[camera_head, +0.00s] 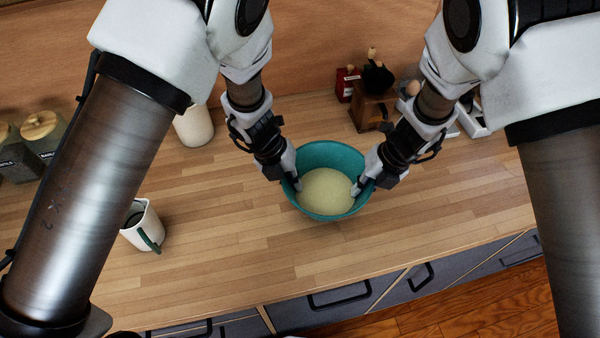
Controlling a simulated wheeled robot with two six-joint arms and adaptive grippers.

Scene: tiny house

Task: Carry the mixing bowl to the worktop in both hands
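The teal mixing bowl (330,152) is upright at the middle of the wooden worktop (240,230), with a pale yellow mixture (326,192) inside. I cannot tell whether its base touches the wood or is slightly above it. My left gripper (293,184) is at the bowl's left rim, with a fingertip showing inside the wall. My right gripper (359,187) is at the right rim in the same way. Both look shut on the rim; their outer fingers are partly hidden.
A white mug (143,226) stands to the left and a white canister (194,126) behind it. Lidded jars (42,132) are at far left. Drawers (330,308) front the worktop. Wood around the bowl's front is clear.

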